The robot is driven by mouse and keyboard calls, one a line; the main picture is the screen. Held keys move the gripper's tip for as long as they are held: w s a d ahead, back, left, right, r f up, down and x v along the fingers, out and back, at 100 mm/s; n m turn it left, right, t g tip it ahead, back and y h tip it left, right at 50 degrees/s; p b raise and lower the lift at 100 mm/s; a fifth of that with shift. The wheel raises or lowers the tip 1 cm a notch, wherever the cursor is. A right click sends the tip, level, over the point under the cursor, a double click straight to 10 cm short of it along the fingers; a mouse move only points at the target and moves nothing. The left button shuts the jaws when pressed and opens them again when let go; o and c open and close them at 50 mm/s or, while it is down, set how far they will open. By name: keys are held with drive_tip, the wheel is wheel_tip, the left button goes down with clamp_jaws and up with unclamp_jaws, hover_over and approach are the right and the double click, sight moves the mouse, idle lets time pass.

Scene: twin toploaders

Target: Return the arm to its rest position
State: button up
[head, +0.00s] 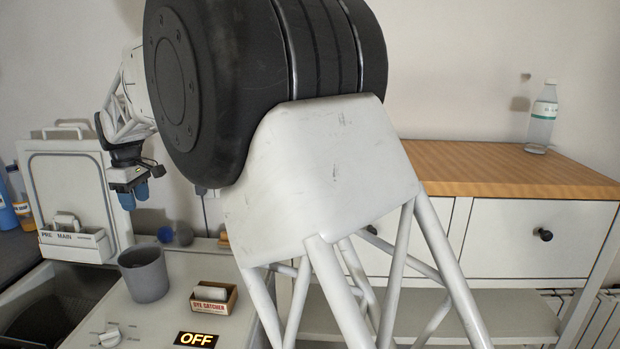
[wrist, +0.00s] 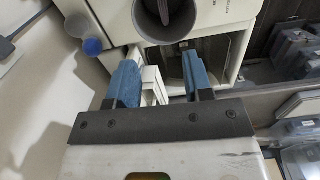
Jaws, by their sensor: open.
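My gripper (head: 132,193) hangs at the left in the head view, with its blue fingers pointing down above the machine tops. In the wrist view my gripper (wrist: 160,85) shows two blue fingers spread apart, with nothing held between them. My large white and black arm links fill the middle of the head view and hide part of the scene behind them.
An open lid (head: 75,185) stands upright at left. A bottle (head: 542,118) stands on the wooden-topped cabinet (head: 480,165).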

drive_tip(key=d+r+m+t, duration=0.15)
drive_tip(key=d+r, duration=0.25)
drive_tip(key=d, duration=0.7)
drive_tip(key=d+r+m, duration=0.2)
drive_tip(key=d+r, duration=0.3)
drive_tip(key=d, duration=0.6)
drive_tip(key=s+d+r+m, duration=0.1)
drive_tip(key=s+d+m, duration=0.15)
drive_tip(key=d, duration=0.45)
drive_tip(key=s+d+r+m+t+y, duration=0.1)
drive_tip(key=s+d+r, duration=0.15)
drive_tip(key=d, duration=0.45)
drive_tip(key=s+d+m, duration=0.1)
drive_tip(key=s+d, duration=0.3)
drive_tip(key=d, duration=0.3)
drive_tip(key=s+d+f+m+t, duration=0.1)
drive_tip(key=s+d+m, duration=0.3)
drive_tip(key=s+d, duration=0.9)
drive_tip(key=s+d+f+m+t+h, duration=0.15)
drive_tip(key=s+d+f+m, duration=0.5)
drive_tip(key=s+d, duration=0.7)
wheel_tip(320, 180, down, 11)
drive_tip(key=a+g, duration=0.1)
drive_tip(key=g, duration=0.1)
drive_tip(key=shift+w+n, duration=0.2)
drive_tip(key=shift+n, duration=0.25)
drive_tip(key=shift+o, duration=0.5)
drive_tip(key=shift+r, duration=0.1)
